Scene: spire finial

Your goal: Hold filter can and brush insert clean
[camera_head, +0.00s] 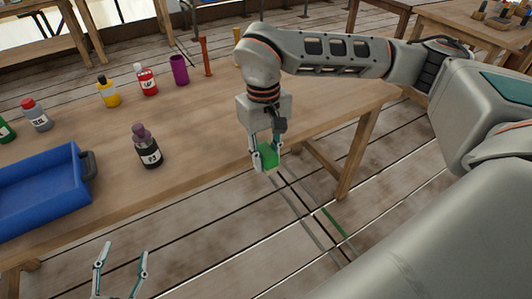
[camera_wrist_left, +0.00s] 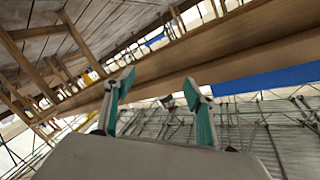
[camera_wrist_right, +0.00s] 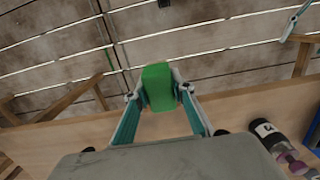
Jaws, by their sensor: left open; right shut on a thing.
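My right gripper (camera_head: 266,150) is shut on a green block (camera_head: 269,159), held off the table's right front edge above the floor. In the right wrist view the green block (camera_wrist_right: 158,84) sits between both fingertips. My left gripper (camera_head: 122,252) is open and empty, low in front of the table; its spread fingers also show in the left wrist view (camera_wrist_left: 160,88). A purple cylinder (camera_head: 179,70), possibly the filter can, stands upright at the table's back. An orange-red slim upright thing (camera_head: 206,57) stands beside it; I cannot tell whether it is the brush.
The wooden table (camera_head: 215,115) has a clear middle. A blue bin (camera_head: 42,200) is at its left. A dark bottle (camera_head: 148,150) stands near the front edge. A yellow bottle (camera_head: 108,92), a red bottle (camera_head: 147,80) and a grey bottle (camera_head: 36,116) stand further back.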

